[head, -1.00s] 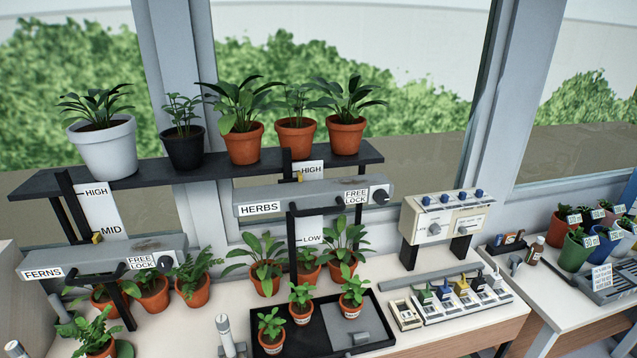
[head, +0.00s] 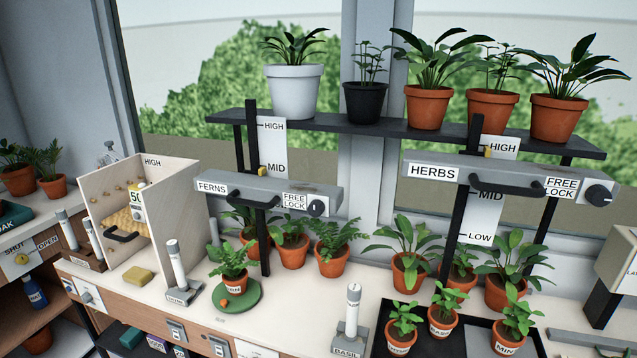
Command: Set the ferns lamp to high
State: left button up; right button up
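The ferns lamp (head: 222,187) is a grey bar labelled FERNS on a black post, left of centre. A black handle (head: 253,203) is on its front. Its dark knob (head: 317,208) sits at the right end beside a FREE/LOCK label (head: 295,201); I cannot tell which way the knob is turned. A white scale (head: 273,145) behind the post reads HIGH at the top and MID lower down. The yellow pointer (head: 263,171) is about level with MID. Potted ferns (head: 291,245) stand under the lamp. Neither of my grippers is in view.
The herbs lamp (head: 480,172) hangs to the right, with its own knob (head: 599,194). A dark shelf (head: 385,126) with several potted plants runs above both lamps. A wooden box (head: 138,190) stands at left. A green saucer (head: 237,297) with a fern is in front.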

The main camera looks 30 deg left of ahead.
aim_at(249, 188)
jog(key=u, duration=1.3)
